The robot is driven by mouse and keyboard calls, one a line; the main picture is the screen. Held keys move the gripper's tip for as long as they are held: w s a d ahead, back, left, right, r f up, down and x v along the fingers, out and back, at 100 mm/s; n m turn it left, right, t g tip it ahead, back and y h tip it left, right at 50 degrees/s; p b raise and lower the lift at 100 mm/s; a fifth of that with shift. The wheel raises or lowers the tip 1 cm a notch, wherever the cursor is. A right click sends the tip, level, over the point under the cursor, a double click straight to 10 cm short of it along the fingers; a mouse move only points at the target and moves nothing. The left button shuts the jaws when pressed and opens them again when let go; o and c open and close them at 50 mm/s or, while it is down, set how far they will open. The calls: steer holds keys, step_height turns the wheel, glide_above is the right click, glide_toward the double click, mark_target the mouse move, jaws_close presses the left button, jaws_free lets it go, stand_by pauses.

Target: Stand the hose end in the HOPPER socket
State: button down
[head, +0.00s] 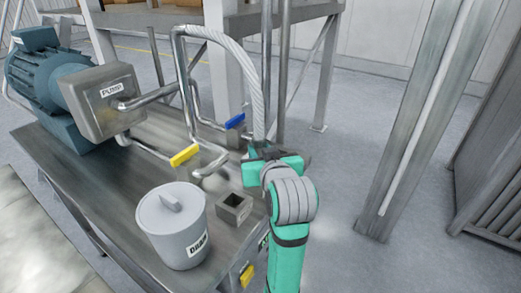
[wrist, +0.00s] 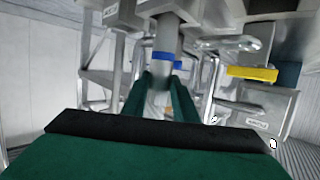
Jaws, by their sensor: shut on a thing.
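My gripper (head: 262,153) is shut on the hose (head: 243,62) near its lower end, beyond the right back of the table. The grey ribbed hose arches from the steel pipe and comes down steeply into the jaws. In the wrist view the two green fingers (wrist: 162,90) close in front of a grey tube (wrist: 168,32); a blue band (wrist: 165,57) crosses there. The hose's tip is hidden behind my gripper in the head view. An open square socket (head: 234,209) stands on the table in front of my gripper, empty and apart from the hose. I see no readable HOPPER label.
A lidded pot marked DRAIN (head: 174,228) stands left of the socket. Yellow (head: 185,155) and blue (head: 235,121) valve handles and bent pipes lie behind. The pump (head: 98,100) is at the left. A steel post (head: 418,115) rises at the right, with open floor before it.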

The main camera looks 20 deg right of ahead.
steer(key=shift+f, duration=0.15)
step_height(320, 180, down, 2)
stand_by(0.8)
steer(key=c, duration=1.3)
jaws_free()
steer(key=shift+c, duration=0.2)
step_height(320, 180, up, 13)
steer(key=shift+f, duration=0.1)
stand_by(0.9)
